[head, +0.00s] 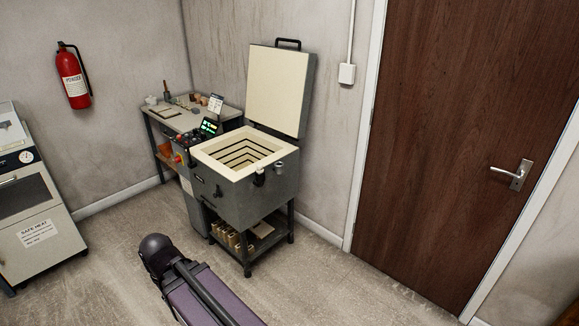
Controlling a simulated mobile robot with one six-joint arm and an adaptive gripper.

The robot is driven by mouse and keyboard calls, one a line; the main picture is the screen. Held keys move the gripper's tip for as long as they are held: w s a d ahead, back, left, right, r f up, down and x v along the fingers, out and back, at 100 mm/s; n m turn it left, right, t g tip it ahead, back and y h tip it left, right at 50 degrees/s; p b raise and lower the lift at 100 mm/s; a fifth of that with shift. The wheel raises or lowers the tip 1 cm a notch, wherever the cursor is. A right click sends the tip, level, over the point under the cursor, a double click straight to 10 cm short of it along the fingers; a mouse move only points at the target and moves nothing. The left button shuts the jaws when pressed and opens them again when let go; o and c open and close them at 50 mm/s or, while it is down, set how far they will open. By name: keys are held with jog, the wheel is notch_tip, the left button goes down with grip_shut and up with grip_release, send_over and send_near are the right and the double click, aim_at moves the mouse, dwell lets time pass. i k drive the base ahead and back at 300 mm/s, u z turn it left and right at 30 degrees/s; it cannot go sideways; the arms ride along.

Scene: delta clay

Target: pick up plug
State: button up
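No plug can be made out with certainty in the head view. The open kiln (250,200) stands in the middle, its lid (274,95) raised and its pale stepped chamber showing. A small dark fitting (217,192) sits on the kiln's front face, and a dark latch-like part (259,179) is at its front rim. Either is too small to identify as a plug. Small items (190,100) lie on the bench behind the kiln, also too small to tell apart. My purple and black arm shows at the bottom, in front of the kiln. My gripper cannot be seen.
A bench (165,118) stands behind the kiln, with a control panel (193,138) between them. Pale blocks (232,240) lie on the kiln's lower shelf. A grey oven-like cabinet (45,240) is at the left, a closed door (455,130) at the right. Floor (345,295) is clear before the door.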

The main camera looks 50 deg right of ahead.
aim_at(259, 169)
jog(key=z, duration=1.15)
jog(key=k, duration=1)
jog(key=u, duration=0.05)
jog(key=i, duration=0.9)
jog(key=z, duration=0.05)
